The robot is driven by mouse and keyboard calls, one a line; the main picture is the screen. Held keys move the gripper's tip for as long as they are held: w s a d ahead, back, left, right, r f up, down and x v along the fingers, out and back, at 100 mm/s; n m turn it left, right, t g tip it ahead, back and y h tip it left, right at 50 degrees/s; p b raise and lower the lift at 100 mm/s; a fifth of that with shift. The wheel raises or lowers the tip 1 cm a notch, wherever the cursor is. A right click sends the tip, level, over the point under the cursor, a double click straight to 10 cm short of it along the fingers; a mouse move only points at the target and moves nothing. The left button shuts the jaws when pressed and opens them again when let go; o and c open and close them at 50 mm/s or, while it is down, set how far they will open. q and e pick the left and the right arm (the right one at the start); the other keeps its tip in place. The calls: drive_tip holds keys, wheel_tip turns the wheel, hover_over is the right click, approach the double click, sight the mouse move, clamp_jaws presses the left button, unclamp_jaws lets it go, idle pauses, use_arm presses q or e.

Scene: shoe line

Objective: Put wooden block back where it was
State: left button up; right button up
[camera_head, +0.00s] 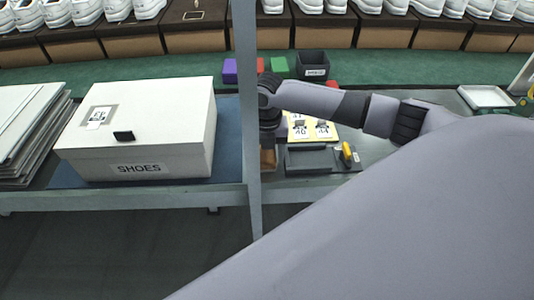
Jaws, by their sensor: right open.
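A small brown block (268,159), which looks like the wooden block, is at the left end of the right-hand table, just right of the grey post. The post and my arm hide part of it. My right arm reaches in from the right and bends down at its end. My right gripper (268,138) points down just above the block, partly behind the post, and is open. I cannot tell whether its fingers are around the block or only above it. My left gripper is not in view.
A grey post (246,110) stands beside the gripper. A white SHOES box (140,135) is at left. Yellow number cards (313,129), a dark tray (309,160) and a yellow-handled tool (346,153) lie to the right. Coloured blocks (279,67) and a black bin (313,66) stand behind.

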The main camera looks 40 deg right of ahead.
sight(267, 152)
wheel_tip(267, 152, up, 11)
drive_tip(key=shift+r+p, duration=0.2)
drive_tip(key=shift+p, duration=0.1)
drive_tip(key=shift+f, duration=0.1)
idle(0.4)
